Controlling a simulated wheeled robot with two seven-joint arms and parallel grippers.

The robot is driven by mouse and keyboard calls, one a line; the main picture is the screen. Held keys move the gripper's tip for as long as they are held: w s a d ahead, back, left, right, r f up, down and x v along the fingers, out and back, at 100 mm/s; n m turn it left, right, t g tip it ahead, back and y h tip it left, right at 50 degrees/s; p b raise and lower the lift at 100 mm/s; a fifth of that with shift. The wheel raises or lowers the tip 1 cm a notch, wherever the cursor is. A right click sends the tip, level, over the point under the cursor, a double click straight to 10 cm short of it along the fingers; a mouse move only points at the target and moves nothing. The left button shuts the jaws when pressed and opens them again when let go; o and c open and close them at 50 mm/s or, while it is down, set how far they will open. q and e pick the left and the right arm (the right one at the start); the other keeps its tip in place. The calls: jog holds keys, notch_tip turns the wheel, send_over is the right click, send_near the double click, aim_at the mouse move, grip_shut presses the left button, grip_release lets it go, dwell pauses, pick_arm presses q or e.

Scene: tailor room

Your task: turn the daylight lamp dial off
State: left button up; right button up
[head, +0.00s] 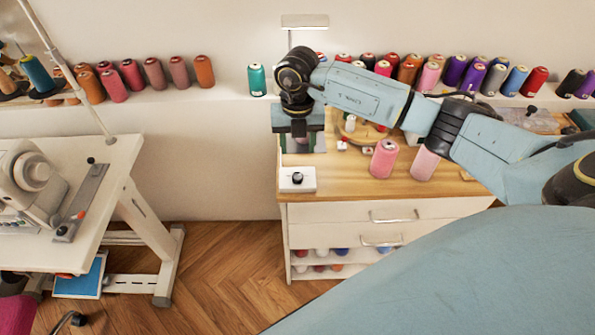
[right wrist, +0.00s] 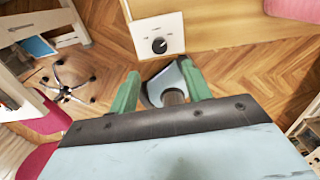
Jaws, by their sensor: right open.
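The daylight lamp has a white base box (head: 297,187) at the front left corner of the wooden-topped cabinet. Its round black dial (head: 298,178) sits on that box. The lamp's light head (head: 304,21) is above, against the wall; my arm hides part of the lamp between. In the right wrist view, the dial (right wrist: 159,45) has a pale pointer mark and lies just beyond the fingertips. My right gripper (head: 301,148) is open and empty, apart from the dial, above and behind it in the head view. Its green fingers (right wrist: 158,76) are spread. My left gripper is not in view.
Two pink spools (head: 384,158) (head: 425,163) stand on the cabinet top (head: 350,185), right of the lamp base. A thread-spool shelf (head: 200,105) runs along the wall. A sewing table (head: 95,200) stands left, with open wooden floor (head: 225,265) between.

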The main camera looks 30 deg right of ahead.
aim_at(297, 175)
notch_tip(297, 175, down, 10)
jog(key=shift+f+b, duration=0.25)
jog(key=shift+b, duration=0.05)
jog(key=c, duration=1)
